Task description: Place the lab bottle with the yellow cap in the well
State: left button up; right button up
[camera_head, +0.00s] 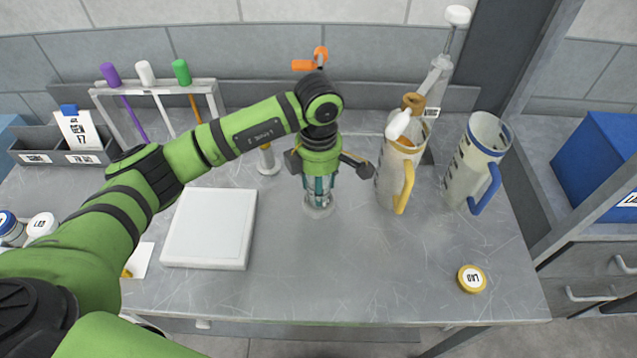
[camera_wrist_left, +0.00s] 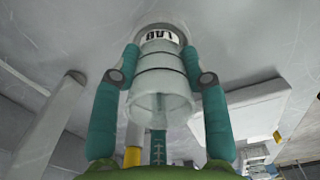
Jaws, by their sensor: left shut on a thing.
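My left gripper (camera_head: 319,193) is shut on a clear, translucent vessel (camera_head: 319,206) with its lower end at or just above the grey worktop; contact cannot be told. In the left wrist view the teal fingers clasp this vessel (camera_wrist_left: 160,88) from both sides, and a label reading LAB shows at its far end. No yellow cap shows on it. A yellow round disc (camera_head: 472,279) marked LAB lies at the table's front right; I cannot tell whether it is a loose lid or a bottle's cap. I cannot make out a well. My right gripper is out of view.
Translucent jugs with a yellow handle (camera_head: 404,187) and a blue handle (camera_head: 484,190) stand to the right. A white slab (camera_head: 210,228) lies to the left. A rack (camera_head: 150,87) with coloured-topped tools stands behind. The front middle of the worktop is clear.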

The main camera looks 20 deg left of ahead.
pick_arm(q)
jog(key=shift+f, duration=0.55)
jog(key=shift+f, duration=0.2)
jog(key=o, duration=1.1)
